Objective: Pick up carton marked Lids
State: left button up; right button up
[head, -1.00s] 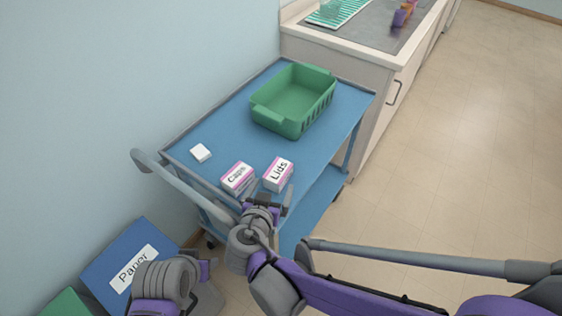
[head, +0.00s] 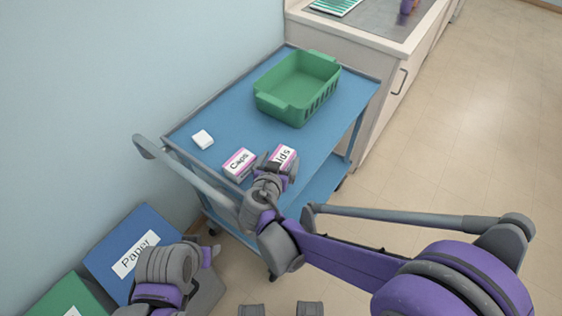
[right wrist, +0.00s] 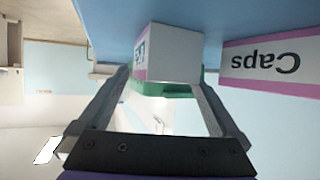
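The carton marked Lids (head: 285,154), white with pink edges, stands on the blue cart's top, partly hidden by my right gripper (head: 276,174). In the right wrist view the Lids carton (right wrist: 172,52) appears at the fingertips, in the gap between the two spread fingers of the right gripper (right wrist: 163,80). I cannot tell whether the fingers touch it. The carton marked Caps (head: 239,164) stands just left of it; it also shows in the right wrist view (right wrist: 272,62). My left gripper (head: 208,254) is low at the left, away from the cartons; its fingers are unclear.
A green basket (head: 296,92) stands at the far part of the cart (head: 240,120). A small white block (head: 203,139) lies near the cart's left edge. The cart's handle (head: 185,172) runs along its near side. A blue bin marked Paper (head: 130,240) stands at lower left.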

jog(key=c, duration=1.3)
